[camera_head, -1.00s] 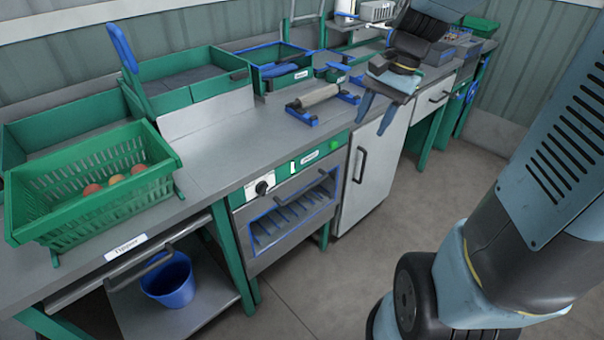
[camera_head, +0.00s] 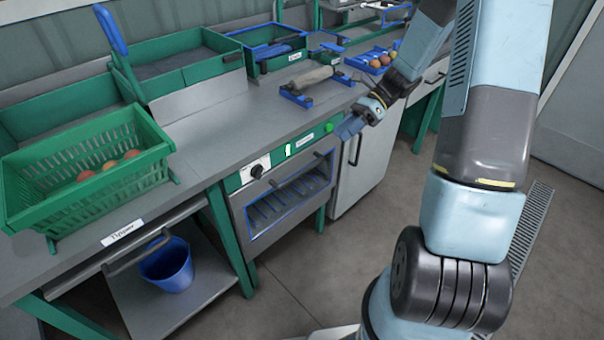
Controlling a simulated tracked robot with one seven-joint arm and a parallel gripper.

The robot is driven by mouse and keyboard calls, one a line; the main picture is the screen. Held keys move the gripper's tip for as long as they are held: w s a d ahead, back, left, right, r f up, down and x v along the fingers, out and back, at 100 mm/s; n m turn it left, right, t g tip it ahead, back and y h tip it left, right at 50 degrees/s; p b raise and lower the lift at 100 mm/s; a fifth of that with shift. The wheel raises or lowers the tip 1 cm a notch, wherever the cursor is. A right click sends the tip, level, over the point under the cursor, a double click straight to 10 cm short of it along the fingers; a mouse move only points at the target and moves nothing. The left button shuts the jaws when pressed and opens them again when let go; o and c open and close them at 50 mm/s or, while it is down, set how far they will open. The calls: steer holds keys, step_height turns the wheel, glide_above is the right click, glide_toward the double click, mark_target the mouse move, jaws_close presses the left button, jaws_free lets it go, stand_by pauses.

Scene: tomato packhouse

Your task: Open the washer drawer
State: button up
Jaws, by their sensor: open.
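The washer drawer (camera_head: 262,235) is the grey front with a blue-edged slatted window, under the counter in the middle of the view. It looks shut. A dark handle runs along its upper part, most visible at the right end, close below my gripper. Above it is a panel with a black dial (camera_head: 257,171), a small label and a green button (camera_head: 328,127). My gripper (camera_head: 350,127) is open, with blue fingers, in front of the counter edge near the panel's right end. It looks empty. I cannot tell whether it touches anything.
A green basket (camera_head: 45,210) with tomatoes stands at the left, above a labelled drawer with a bar handle. A blue bucket (camera_head: 168,268) sits on the shelf below. A grey cabinet door (camera_head: 362,170) adjoins the washer. The floor in front is clear.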

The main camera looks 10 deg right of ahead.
steer(key=w+d+f+m+t+y, duration=0.1)
steer(key=w+f+m+y, duration=0.1)
steer(key=f+m, duration=0.3)
steer(key=w+f+m+y, duration=0.2)
steer(key=f+y, duration=0.1)
steer(key=f, duration=0.3)
steer(key=m+t+y, duration=0.4)
steer(key=m+t, duration=0.2)
steer(key=m, duration=0.4)
glide_toward(302, 173)
steer(key=x, duration=1)
steer(key=shift+w+f, duration=0.4)
jaws_close()
steer(key=shift+d, duration=0.1)
